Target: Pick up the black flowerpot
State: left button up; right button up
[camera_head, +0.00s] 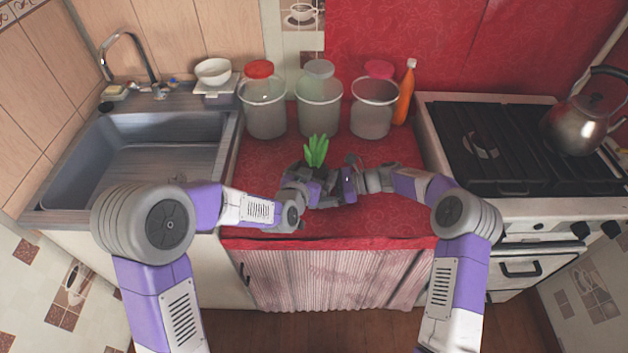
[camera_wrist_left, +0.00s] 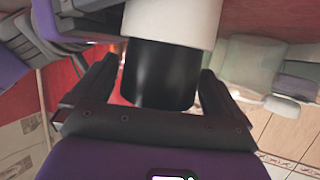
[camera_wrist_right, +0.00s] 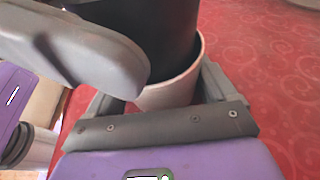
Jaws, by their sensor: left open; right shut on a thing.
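The black flowerpot (camera_wrist_left: 160,72) shows upside down in the left wrist view, with its lower part inside a wider white pot (camera_wrist_left: 172,22). Green leaves (camera_head: 316,150) rise from it in the head view, where the grippers mostly hide the pots. My left gripper (camera_head: 311,182) is open, with one finger on each side of the black flowerpot. In the right wrist view the black flowerpot (camera_wrist_right: 150,25) stands up out of the white pot (camera_wrist_right: 178,92). My right gripper (camera_wrist_right: 165,88) is shut on the white pot. A grey left finger crosses in front there.
Three jars, the left (camera_head: 264,108), middle (camera_head: 319,105) and right (camera_head: 373,108), and an orange bottle (camera_head: 405,95) stand behind on the red oilcloth (camera_head: 390,215). The sink (camera_head: 140,150) is left, the stove (camera_head: 500,140) with a kettle (camera_head: 585,120) right. The front oilcloth is clear.

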pick_arm(q)
jog(key=shift+w, duration=0.1)
jog(key=shift+c, duration=0.2)
jog(key=c, duration=1)
jog(key=shift+r, duration=0.1)
notch_tip(320, 180, up, 10)
jog(key=shift+f, duration=0.1)
pick_arm(e)
jog(key=o, duration=0.6)
jog(key=shift+d, duration=0.15)
jog(key=v, duration=1.2)
jog(key=shift+r, duration=0.1)
